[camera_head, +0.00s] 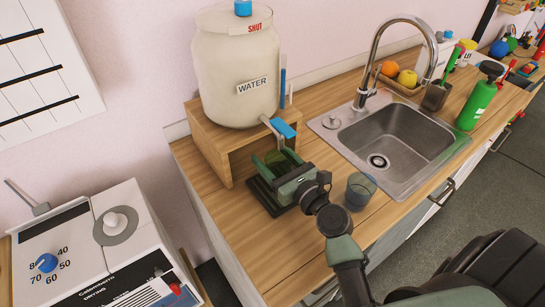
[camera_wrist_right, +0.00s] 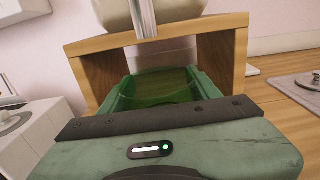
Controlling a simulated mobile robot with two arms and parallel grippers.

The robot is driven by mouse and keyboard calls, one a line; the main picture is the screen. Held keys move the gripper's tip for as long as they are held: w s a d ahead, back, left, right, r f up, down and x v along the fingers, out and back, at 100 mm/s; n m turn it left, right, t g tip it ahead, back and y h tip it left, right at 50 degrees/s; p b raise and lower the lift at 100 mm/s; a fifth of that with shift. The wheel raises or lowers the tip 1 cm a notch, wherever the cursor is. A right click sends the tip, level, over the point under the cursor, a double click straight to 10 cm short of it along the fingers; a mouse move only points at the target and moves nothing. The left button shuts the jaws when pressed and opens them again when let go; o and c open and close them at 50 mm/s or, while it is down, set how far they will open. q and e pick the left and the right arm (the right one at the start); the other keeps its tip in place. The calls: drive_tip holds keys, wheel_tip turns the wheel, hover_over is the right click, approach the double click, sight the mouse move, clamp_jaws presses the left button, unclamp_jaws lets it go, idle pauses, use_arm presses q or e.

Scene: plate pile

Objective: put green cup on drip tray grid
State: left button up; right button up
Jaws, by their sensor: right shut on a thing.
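My right gripper (camera_head: 276,163) is at the dispenser's stand, above the dark drip tray (camera_head: 261,197). It is shut on the green cup (camera_wrist_right: 165,86), a see-through green cup that shows between the two fingers in the right wrist view. In the head view the cup is mostly hidden by the gripper. The drip tray lies on the counter in front of the stand's opening, and my gripper covers much of its grid. I cannot tell whether the cup touches the grid. My left gripper is not in view.
The water dispenser (camera_head: 238,65) stands on a wooden stand (camera_head: 207,142), its blue-handled tap (camera_head: 283,128) close above my gripper. The sink (camera_head: 395,140) is farther right. Bare counter (camera_head: 240,230) lies in front.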

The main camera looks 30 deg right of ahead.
drive_tip(key=shift+s+f, duration=0.15)
drive_tip(key=shift+f, duration=0.05)
drive_tip(key=shift+f, duration=0.2)
drive_tip(key=o, duration=1.4)
drive_tip(key=shift+c, duration=0.2)
drive_tip(key=shift+r, duration=0.2)
drive_tip(key=s+b, duration=0.1)
drive_tip(key=s, duration=0.2)
drive_tip(key=s+d+b, duration=0.1)
drive_tip(key=s, duration=0.3)
drive_tip(key=s+b, duration=0.1)
drive_tip(key=s, duration=0.3)
drive_tip(key=shift+d+f, duration=0.1)
drive_tip(key=shift+d, duration=0.25)
drive_tip(key=shift+s, duration=0.45)
